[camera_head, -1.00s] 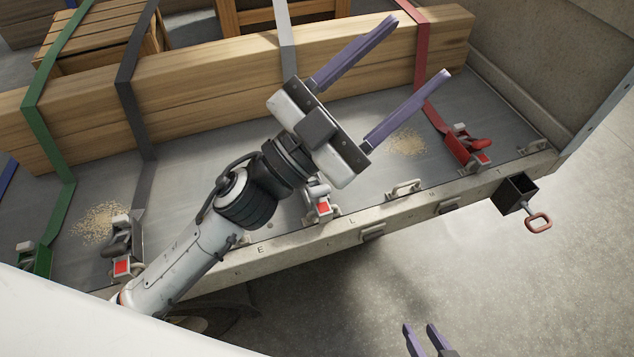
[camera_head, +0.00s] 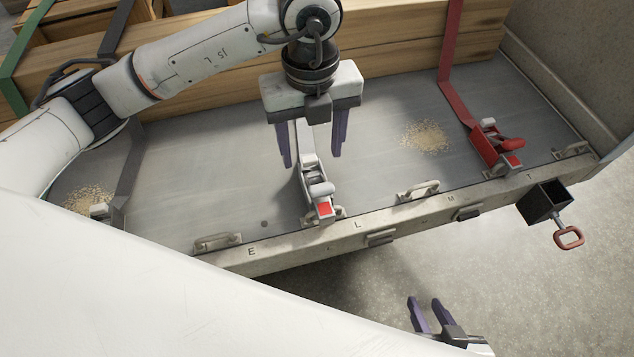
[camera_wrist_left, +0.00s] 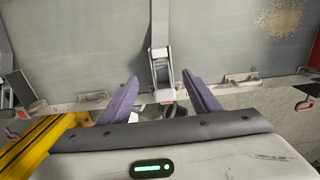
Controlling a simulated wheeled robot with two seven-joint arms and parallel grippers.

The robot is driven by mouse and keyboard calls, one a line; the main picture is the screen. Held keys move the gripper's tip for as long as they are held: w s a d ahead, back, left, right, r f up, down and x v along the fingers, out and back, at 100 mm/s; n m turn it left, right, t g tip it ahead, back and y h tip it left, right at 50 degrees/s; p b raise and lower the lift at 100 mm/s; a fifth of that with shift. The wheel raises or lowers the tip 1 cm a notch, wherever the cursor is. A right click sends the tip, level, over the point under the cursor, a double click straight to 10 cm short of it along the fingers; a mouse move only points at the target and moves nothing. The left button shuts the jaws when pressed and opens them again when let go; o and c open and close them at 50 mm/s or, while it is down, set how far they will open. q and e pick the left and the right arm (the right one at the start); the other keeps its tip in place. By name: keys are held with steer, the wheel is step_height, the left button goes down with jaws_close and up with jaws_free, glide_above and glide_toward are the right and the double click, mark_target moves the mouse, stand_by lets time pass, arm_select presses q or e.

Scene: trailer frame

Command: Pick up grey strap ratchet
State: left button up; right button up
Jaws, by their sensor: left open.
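The light grey strap ratchet (camera_head: 319,190) lies on the trailer bed near its front edge, with a red patch at its near end. It also shows in the left wrist view (camera_wrist_left: 160,68), between the fingers in the picture. My left gripper (camera_head: 311,160) is open and empty, pointing down above the ratchet and its strap; the fingers appear on either side, and contact cannot be told. Its fingers also show in the left wrist view (camera_wrist_left: 161,78). My right gripper (camera_head: 423,300) is open and empty at the bottom, off the trailer's front side.
A red ratchet (camera_head: 495,146) lies at the right of the bed. A dark grey strap (camera_head: 131,165) runs down at the left, its ratchet partly hidden. A wooden beam (camera_head: 405,50) crosses behind. Metal handles (camera_head: 418,191) line the front edge.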

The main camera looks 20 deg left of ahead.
mark_target(315, 180)
arm_select(q)
steer(key=f, duration=0.9)
steer(key=shift+s+d, duration=0.2)
steer(key=shift+d, duration=0.15)
steer(key=c, duration=1.4)
